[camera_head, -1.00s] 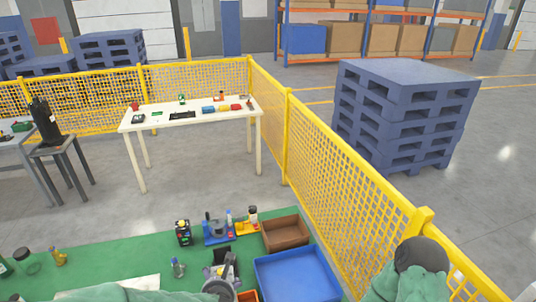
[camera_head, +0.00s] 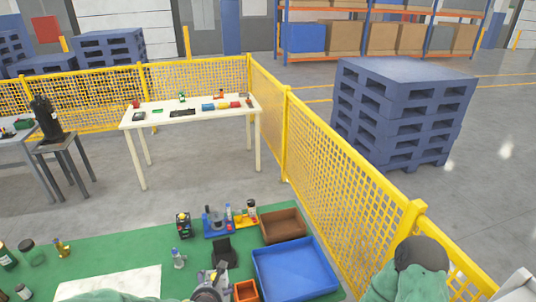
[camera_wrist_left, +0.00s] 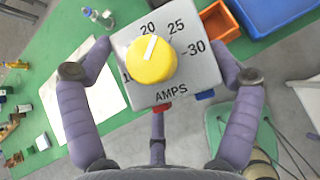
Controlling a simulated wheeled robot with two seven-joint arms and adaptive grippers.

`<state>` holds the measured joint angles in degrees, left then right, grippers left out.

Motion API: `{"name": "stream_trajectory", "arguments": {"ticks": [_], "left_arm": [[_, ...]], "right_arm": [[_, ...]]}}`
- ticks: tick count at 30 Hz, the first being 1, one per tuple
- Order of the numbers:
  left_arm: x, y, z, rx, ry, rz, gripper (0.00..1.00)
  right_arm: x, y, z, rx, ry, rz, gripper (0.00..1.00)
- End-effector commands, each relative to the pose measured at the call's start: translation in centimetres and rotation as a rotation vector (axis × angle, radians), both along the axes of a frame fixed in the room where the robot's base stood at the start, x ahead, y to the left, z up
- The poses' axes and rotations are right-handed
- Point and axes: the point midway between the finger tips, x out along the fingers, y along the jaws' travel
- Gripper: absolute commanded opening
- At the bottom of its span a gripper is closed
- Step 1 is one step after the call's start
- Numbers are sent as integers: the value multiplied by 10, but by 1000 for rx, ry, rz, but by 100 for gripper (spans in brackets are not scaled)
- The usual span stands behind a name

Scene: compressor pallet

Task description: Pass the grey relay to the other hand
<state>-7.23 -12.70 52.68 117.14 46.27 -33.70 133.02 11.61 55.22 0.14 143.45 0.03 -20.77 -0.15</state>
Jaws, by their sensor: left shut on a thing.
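The grey relay (camera_wrist_left: 196,68) fills the upper middle of the left wrist view. It has a yellow dial, black numbers and the word AMPS on its face. My left gripper (camera_wrist_left: 163,74) is shut on it, one finger on each side. In the head view my left gripper (camera_head: 212,287) is at the bottom edge, over the green table; the relay is hard to make out there. My right gripper does not show; only part of my right arm is in the head view.
On the green table (camera_head: 115,262) are a blue tray (camera_head: 318,262), a brown bin (camera_head: 283,224), a small orange bin (camera_head: 246,291), a black stand (camera_head: 222,253) and a white sheet (camera_head: 110,284). Small bottles stand at left. A yellow mesh fence (camera_head: 335,200) runs along the right.

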Motion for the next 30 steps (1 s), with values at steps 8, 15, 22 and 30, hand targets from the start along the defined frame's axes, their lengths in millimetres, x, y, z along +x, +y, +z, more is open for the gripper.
{"name": "stream_trajectory", "arguments": {"ticks": [8,15,22,30], "left_arm": [[-11,16,-39,-5,23,-90,42],[-12,15,-79,-6,26,-108,42],[-12,15,-118,-6,26,-108,42],[-12,15,-150,-6,25,-108,42]], "right_arm": [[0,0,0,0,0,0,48],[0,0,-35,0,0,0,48],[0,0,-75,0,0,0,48],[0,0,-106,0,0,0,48]]}}
